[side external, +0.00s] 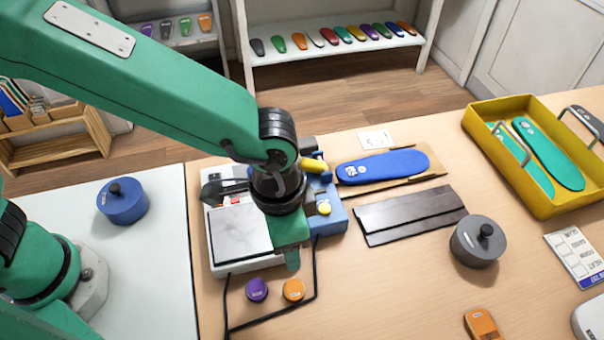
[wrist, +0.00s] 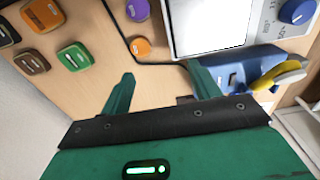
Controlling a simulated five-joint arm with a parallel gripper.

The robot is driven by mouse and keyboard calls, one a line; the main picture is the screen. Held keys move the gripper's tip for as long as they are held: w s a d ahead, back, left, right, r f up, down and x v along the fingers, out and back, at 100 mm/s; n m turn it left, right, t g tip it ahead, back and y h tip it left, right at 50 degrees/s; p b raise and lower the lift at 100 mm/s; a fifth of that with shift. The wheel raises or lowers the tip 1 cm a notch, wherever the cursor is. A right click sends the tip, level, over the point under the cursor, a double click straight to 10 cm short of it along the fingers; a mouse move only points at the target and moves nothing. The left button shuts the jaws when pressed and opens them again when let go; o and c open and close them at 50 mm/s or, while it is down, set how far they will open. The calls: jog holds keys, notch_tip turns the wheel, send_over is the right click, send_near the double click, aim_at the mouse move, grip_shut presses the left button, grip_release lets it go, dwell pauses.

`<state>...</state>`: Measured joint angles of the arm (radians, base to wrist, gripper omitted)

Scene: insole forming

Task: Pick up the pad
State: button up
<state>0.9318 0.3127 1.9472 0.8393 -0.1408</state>
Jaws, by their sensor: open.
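No thing in view is plainly marked as the pad. Small round labelled pieces, one purple (side external: 257,290) and one orange (side external: 293,290), lie on the wooden table in front of the machine; the purple one (wrist: 138,10) and orange one (wrist: 140,46) also show in the wrist view. My gripper (side external: 292,258) hangs at the machine's front edge, above and behind these pieces in the side view. In the wrist view my gripper (wrist: 160,72) has its two green fingers spread, with bare table between them and nothing held. The orange piece lies beyond the fingertips.
The machine has a pale plate (side external: 240,232) and a blue unit (side external: 327,212) with a yellow handle (side external: 314,165). A black cable (side external: 317,265) loops around the two pieces. A blue insole (side external: 383,167), dark slab (side external: 410,215), grey weight (side external: 477,243) and yellow crate (side external: 487,165) lie right.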

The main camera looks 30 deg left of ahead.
aim_at(294, 289)
jog(key=shift+m, duration=0.5)
jog(key=s+d+f, duration=0.2)
jog(key=d+f, duration=0.1)
jog(key=shift+s+d, duration=0.1)
jog(key=shift+s, duration=0.15)
jog(key=shift+f, duration=1.25)
jog(key=shift+f, duration=0.1)
jog(key=shift+s+a+f, duration=0.1)
jog(key=shift+a+f, duration=0.05)
jog(key=shift+f, duration=1.1)
jog(key=shift+s+a+f, duration=0.1)
jog(key=shift+f, duration=1.15)
jog(key=c, duration=1.1)
